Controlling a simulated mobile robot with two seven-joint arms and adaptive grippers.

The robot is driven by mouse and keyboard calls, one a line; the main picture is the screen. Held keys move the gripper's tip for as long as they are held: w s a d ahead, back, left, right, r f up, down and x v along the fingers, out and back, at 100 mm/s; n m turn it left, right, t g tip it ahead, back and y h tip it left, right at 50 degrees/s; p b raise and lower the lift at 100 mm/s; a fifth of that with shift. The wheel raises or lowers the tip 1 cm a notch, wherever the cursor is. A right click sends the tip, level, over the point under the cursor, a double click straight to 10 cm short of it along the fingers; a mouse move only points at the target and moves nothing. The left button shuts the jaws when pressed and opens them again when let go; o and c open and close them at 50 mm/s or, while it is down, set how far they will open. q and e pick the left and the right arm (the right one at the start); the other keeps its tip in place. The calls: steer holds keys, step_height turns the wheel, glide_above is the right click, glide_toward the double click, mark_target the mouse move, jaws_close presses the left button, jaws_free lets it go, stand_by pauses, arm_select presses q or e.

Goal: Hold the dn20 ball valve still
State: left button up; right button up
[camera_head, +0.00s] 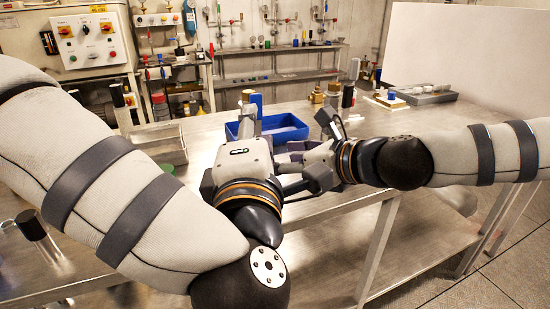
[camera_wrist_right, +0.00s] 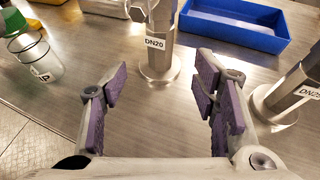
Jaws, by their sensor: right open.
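In the right wrist view, a grey metal post labelled DN20 (camera_wrist_right: 158,42) stands upright on a round base. Its top is cut off by the frame, so I cannot make out the ball valve itself. My right gripper (camera_wrist_right: 162,78) is open, with purple pads. The post stands beyond its fingertips, roughly in line with the gap, and nothing is between the pads. In the head view, my left gripper (camera_head: 248,118) is over the bench, left of my right gripper (camera_head: 290,168). The DN20 post is hidden there.
A second post labelled DN25 (camera_wrist_right: 290,95) stands close by the right finger. A glass jar (camera_wrist_right: 38,62) with a green lid stands at the left. A blue bin (camera_wrist_right: 235,22) lies behind the posts. The steel bench (camera_head: 215,120) has its front edge near my arms.

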steer(key=x, duration=1.1)
jaws_close()
stand_by(0.5)
steer(key=shift+c, duration=1)
jaws_free()
steer(key=shift+r, duration=0.1)
jaws_close()
